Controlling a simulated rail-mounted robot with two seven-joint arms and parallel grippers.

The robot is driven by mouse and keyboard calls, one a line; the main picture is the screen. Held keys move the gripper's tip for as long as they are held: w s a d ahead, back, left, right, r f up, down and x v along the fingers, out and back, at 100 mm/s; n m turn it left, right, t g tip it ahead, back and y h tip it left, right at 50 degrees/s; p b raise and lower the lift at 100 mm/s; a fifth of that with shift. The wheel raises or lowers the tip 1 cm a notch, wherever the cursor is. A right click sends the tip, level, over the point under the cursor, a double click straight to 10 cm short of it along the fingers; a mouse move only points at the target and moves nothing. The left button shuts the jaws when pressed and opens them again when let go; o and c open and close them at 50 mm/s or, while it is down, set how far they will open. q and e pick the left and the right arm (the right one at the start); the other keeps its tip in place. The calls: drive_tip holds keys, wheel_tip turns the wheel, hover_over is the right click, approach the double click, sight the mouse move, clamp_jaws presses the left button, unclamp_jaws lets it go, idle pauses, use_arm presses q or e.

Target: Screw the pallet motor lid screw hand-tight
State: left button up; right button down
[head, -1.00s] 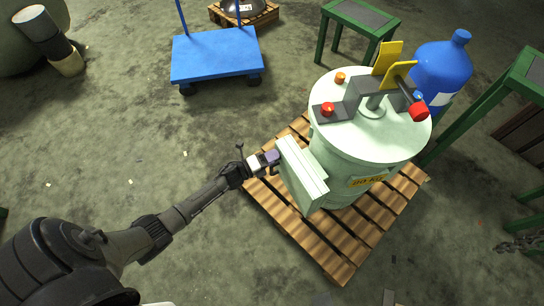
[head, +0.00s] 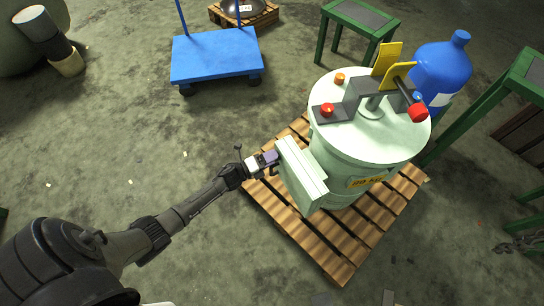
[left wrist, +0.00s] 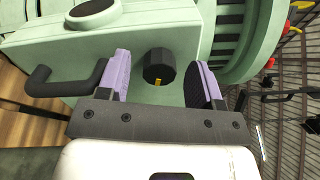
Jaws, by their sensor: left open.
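The pale green disperser (head: 345,150) stands on a wooden pallet, with a box-shaped motor housing (head: 300,178) on its near left side. In the left wrist view a dark faceted screw knob (left wrist: 159,66) with a small yellow mark sits on the pale green housing (left wrist: 60,60). My left gripper (head: 272,158) is at the housing's left face. In the left wrist view its purple-padded fingers (left wrist: 160,80) are open, one on each side of the knob, with a gap to both. In the head view the knob is hidden. My right gripper is not in view.
A black handle (left wrist: 65,80) sticks out of the housing left of the fingers. The wooden pallet (head: 325,255) lies under the disperser. A blue cart (head: 215,55), a blue bottle (head: 442,70) and green stands stand around.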

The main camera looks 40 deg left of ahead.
use_arm(q)
drive_tip(key=p+v, duration=0.3)
drive_tip(key=v, duration=1)
drive_tip(key=shift+s, duration=0.1)
